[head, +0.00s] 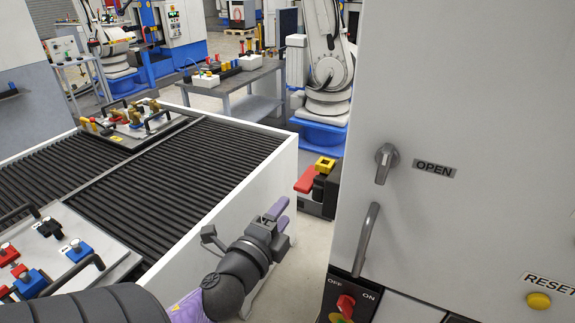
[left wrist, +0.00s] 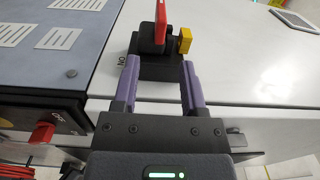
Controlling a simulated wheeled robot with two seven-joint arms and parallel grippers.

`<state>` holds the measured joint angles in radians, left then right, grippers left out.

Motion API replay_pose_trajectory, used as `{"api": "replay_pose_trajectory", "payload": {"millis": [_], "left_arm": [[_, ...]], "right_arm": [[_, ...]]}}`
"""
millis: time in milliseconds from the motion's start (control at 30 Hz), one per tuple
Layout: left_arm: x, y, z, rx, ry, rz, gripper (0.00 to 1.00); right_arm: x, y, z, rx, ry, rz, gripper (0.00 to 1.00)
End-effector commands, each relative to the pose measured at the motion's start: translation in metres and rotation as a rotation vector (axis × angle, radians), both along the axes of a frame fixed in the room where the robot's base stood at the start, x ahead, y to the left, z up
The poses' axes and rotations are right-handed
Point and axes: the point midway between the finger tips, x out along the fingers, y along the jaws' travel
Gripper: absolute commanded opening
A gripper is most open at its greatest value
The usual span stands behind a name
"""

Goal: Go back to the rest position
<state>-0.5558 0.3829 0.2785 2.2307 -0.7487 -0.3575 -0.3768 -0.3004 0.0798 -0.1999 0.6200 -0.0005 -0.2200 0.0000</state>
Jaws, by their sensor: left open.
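My left gripper (head: 280,213) is in the lower middle of the head view, beside the white side of the conveyor table. Its purple fingers are apart with nothing between them. In the left wrist view the open gripper (left wrist: 160,75) points at a black switch box with a red handle (left wrist: 162,22) and a yellow block (left wrist: 184,40). The fingertips overlap its base in the picture; whether they touch it I cannot tell. In the head view the red handle (head: 304,180) and the yellow block (head: 325,165) are up and right of the fingers, apart from them. My right gripper is out of view.
A tall grey cabinet (head: 470,120) with a door handle (head: 367,240) and a red rotary knob (head: 346,303) fills the right. The ribbed conveyor table (head: 210,170) bears a near tray (head: 70,245) and a far tray (head: 130,135). Floor shows between table and cabinet.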

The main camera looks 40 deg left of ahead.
Motion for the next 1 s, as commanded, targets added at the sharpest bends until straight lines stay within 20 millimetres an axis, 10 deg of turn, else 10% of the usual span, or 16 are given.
{"api": "replay_pose_trajectory", "payload": {"millis": [167, 333, 500, 700, 1000], "left_arm": [[0.000, 0.000, -0.002, -0.022, 0.003, 0.009, 0.54], [-0.023, -0.019, -0.055, -0.509, 0.142, 0.217, 0.54], [-0.073, -0.090, -0.120, -1.048, 0.471, 0.460, 0.54], [-0.133, -0.174, -0.141, -1.358, 0.876, 0.625, 0.54], [-0.133, -0.168, -0.335, -1.304, 0.929, 0.680, 0.54]], "right_arm": [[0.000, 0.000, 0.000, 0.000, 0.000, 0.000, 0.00], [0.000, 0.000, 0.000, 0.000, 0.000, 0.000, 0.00], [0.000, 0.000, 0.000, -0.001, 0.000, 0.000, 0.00], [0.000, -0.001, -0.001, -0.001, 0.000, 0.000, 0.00], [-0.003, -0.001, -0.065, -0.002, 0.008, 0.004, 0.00]]}}
